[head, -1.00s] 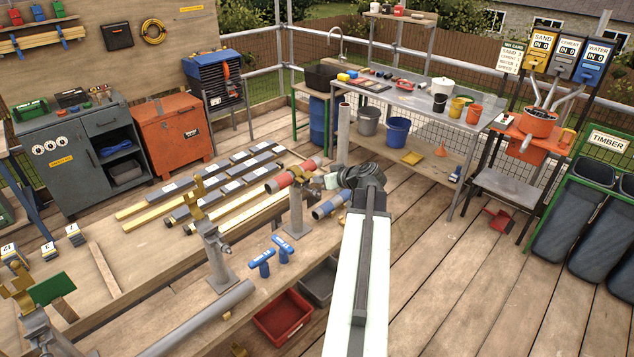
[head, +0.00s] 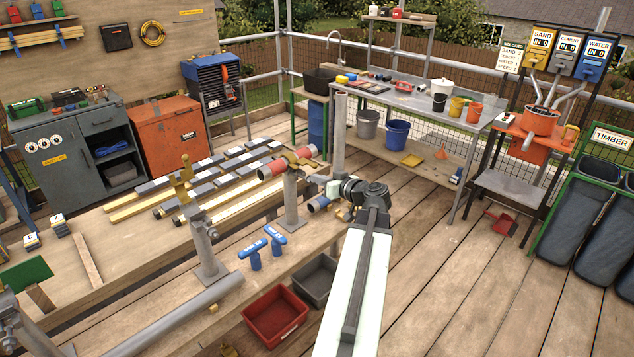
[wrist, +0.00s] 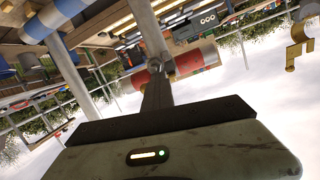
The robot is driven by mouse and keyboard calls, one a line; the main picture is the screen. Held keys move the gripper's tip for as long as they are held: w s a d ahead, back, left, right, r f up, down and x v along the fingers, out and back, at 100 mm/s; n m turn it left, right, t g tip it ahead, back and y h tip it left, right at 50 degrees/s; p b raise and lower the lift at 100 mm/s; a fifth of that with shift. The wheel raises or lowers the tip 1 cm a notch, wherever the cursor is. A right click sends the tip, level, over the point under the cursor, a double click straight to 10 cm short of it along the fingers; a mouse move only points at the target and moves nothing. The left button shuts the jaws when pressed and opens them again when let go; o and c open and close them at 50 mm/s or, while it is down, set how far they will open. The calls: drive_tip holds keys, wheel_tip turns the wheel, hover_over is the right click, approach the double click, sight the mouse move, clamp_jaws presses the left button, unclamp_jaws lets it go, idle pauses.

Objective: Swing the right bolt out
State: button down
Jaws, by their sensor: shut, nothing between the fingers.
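A tube with red ends (head: 271,170) lies across the top of the right post (head: 291,200), with a brass coupler (head: 293,160) around its middle. The wrist view, upside down, shows the red tube (wrist: 196,58) and brass coupler (wrist: 167,66) just beyond my fingers. My gripper (wrist: 154,68) is shut and empty, its dark fingers overlapping the coupler in that view; I cannot tell if they touch. A small grey ringed part (wrist: 154,61) shows at the fingertips; I cannot tell if it is the right bolt. In the head view my wrist hides part of the area right of the post.
A second post (head: 204,245) with an open brass coupler (head: 182,178) stands to the left. A grey pipe (head: 180,315) lies at the front. Red (head: 275,317) and grey (head: 313,282) bins sit below the bench edge.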

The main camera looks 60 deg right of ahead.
drive_tip(key=shift+s+f+b, duration=0.3)
drive_tip(key=shift+s+f, duration=0.15)
drive_tip(key=shift+f, duration=0.35)
drive_tip(key=shift+s+f, duration=0.1)
drive_tip(key=shift+s, duration=0.05)
wheel_tip(320, 180, up, 6)
drive_tip(key=f+p, duration=0.1)
drive_tip(key=p, duration=0.4)
drive_tip(key=s+a+f+b, duration=0.2)
drive_tip(key=s+f+b, duration=0.1)
drive_tip(key=s, duration=0.5)
drive_tip(key=shift+s+f+b, duration=0.15)
drive_tip(key=shift+b, duration=0.65)
